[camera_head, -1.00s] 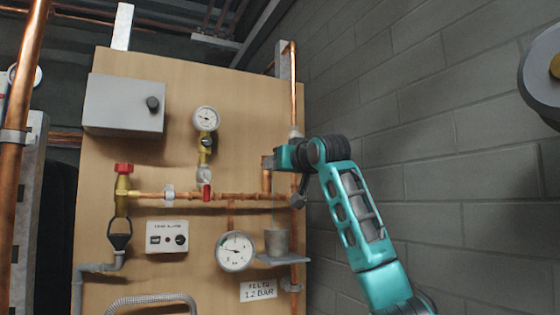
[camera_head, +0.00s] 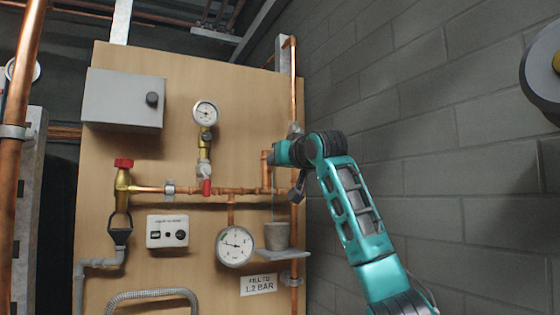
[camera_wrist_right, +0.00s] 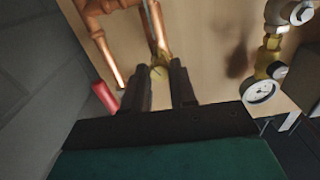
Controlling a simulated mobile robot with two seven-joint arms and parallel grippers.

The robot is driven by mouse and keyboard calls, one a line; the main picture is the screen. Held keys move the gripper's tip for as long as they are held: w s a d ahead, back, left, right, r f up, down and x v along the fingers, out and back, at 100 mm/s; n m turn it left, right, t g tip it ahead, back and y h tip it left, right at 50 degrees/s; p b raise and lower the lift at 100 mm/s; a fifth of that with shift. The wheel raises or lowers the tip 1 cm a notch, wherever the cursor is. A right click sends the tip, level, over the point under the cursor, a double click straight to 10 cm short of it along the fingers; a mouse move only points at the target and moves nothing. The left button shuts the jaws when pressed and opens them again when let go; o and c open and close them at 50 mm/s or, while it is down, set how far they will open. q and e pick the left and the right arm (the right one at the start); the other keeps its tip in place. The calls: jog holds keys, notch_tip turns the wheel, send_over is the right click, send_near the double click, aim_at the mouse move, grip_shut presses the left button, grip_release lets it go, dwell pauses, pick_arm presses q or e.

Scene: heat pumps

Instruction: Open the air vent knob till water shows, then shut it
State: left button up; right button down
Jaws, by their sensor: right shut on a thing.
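The air vent knob, a small brass piece (camera_wrist_right: 160,72), sits between the two dark fingers of my right gripper (camera_wrist_right: 161,88) in the right wrist view. The fingers are shut on it. In the head view my right gripper (camera_head: 268,154) is at the upper right of the board, by the copper pipework, and my wrist hides the knob. A thin pale line, which looks like water, runs down from there toward a grey cup (camera_head: 277,236) on a small shelf (camera_head: 284,254). It also shows faintly in the wrist view. My left gripper is out of view.
The board carries a pressure gauge (camera_head: 235,246), an upper gauge (camera_head: 206,113), a red-capped brass valve (camera_head: 123,178) and a grey box (camera_head: 124,99). A red handle (camera_wrist_right: 104,97) is close beside my fingers in the wrist view. A block wall (camera_head: 430,120) stands at the right.

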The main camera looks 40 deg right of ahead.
jog(key=shift+m, duration=1.6)
jog(key=c, duration=0.9)
grip_release()
jog(key=b+v, duration=0.3)
jog(key=v, duration=1)
jog(key=shift+r, duration=0.1)
